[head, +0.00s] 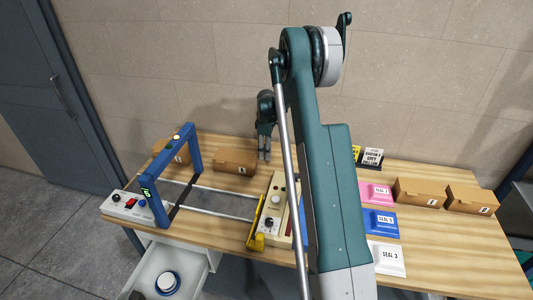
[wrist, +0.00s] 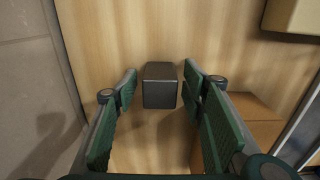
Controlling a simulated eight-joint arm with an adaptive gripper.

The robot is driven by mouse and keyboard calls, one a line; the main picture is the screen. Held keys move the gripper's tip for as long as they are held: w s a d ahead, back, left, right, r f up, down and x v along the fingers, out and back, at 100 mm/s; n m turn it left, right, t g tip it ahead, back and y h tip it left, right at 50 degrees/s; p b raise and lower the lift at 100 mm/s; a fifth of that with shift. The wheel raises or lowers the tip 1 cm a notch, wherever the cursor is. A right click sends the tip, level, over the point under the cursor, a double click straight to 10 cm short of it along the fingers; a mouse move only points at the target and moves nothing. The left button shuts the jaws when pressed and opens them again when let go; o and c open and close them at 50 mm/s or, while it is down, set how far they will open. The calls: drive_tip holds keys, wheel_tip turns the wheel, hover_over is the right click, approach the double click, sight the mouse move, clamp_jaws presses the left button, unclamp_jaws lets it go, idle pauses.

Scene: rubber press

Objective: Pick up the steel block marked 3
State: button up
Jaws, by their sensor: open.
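A dark grey block (wrist: 160,88) stands on the wooden table in the wrist view, and no number shows on its visible faces. My gripper (wrist: 160,76) is open, with one green finger on each side of the block and a visible gap to both. The block appears between or just beyond the fingertips; its exact depth is hard to tell. In the head view my gripper (head: 264,154) points down over the back of the table, right of a cardboard box. I cannot make out the block there, and my arm hides part of the table.
Cardboard boxes (head: 234,162) stand at the back and right (head: 420,193). A blue frame (head: 193,150) with rails stands left, and a cream control unit (head: 276,205) centre. Pink (head: 375,193), blue (head: 381,220) and white (head: 385,257) seal pads lie right. A drawer (head: 190,265) is open in front.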

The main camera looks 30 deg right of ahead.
idle(0.3)
clamp_jaws()
drive_tip(key=shift+r, duration=0.15)
drive_tip(key=shift+r, duration=4.9)
